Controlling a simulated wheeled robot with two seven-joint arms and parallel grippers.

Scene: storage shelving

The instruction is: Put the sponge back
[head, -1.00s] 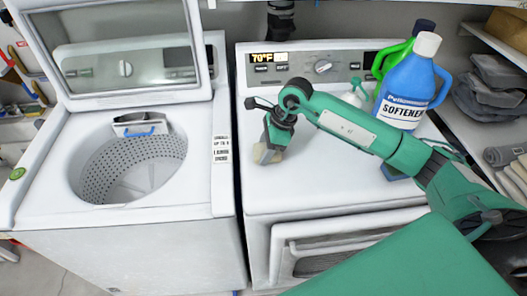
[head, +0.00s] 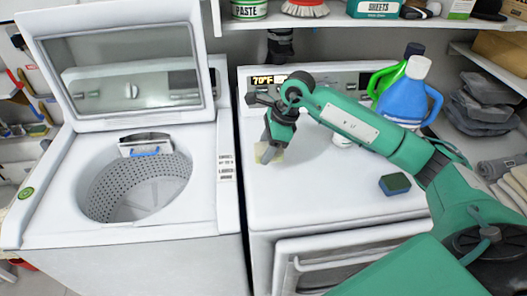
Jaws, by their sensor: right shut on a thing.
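My right gripper (head: 272,150) comes in from the right, pointing down over the top of the white dryer (head: 320,195). It is shut on a small pale yellow block (head: 276,154), which looks like a sponge; the fingers hide part of it. I cannot tell whether the block touches the dryer top. My left gripper is not in view.
An open top-loading washer (head: 40,215) stands at left. A blue softener bottle (head: 405,98) and a green-handled bottle (head: 385,78) stand at the dryer's back right. The upper shelf (head: 345,19) holds a paste can (head: 249,9), a brush (head: 304,8) and a sheets box (head: 375,8).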

